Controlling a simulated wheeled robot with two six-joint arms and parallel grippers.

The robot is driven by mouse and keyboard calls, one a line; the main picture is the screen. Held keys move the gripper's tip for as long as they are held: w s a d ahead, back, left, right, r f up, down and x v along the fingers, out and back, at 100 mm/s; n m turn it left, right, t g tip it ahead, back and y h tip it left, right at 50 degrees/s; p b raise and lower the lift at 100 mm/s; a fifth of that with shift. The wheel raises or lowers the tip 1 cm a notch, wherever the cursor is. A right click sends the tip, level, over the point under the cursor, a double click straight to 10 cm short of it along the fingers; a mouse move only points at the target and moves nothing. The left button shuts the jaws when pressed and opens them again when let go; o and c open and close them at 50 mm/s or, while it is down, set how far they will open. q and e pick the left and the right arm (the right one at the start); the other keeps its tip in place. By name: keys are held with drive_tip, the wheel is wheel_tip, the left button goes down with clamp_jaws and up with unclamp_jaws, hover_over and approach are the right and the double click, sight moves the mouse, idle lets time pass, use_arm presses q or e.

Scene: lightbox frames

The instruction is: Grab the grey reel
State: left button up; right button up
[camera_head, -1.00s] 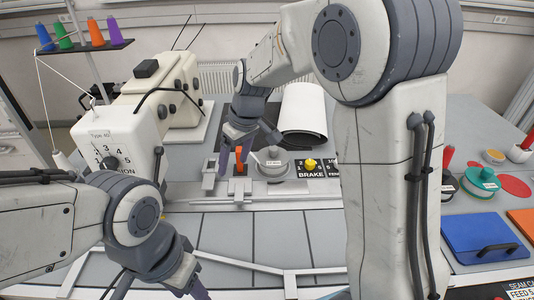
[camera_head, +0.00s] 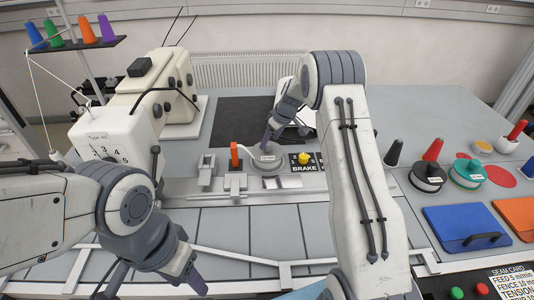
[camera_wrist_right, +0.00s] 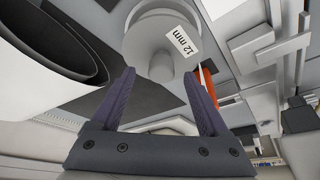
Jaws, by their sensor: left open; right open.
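The grey reel (camera_head: 268,157) sits at the middle of the machine's front fixture, beside an orange upright piece. In the right wrist view the grey reel (camera_wrist_right: 150,42), with a "12 mm" label, shows a round flange and a central hub just beyond the fingertips. My right gripper (camera_head: 270,137) is open at the reel's far side in the head view. In the right wrist view its purple fingers (camera_wrist_right: 158,80) stand apart on either side of the hub, with no clear grip. My left gripper (camera_head: 192,280) is open and empty, low at the left, away from the reel.
The orange piece (camera_head: 234,155) stands close left of the reel; a yellow knob (camera_head: 304,158) is right of it. A white roll (camera_wrist_right: 35,50) lies near my right gripper. Black (camera_head: 428,176) and teal reels (camera_head: 467,173) and blue (camera_head: 466,228) and orange lids are at the right.

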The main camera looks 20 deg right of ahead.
sight(267, 152)
drive_tip(key=shift+p+x, duration=0.55)
drive_tip(key=shift+x, duration=1.15)
drive_tip(key=shift+a, duration=0.1)
clamp_jaws()
drive_tip(key=shift+r, duration=0.1)
drive_tip(key=shift+w, duration=0.1)
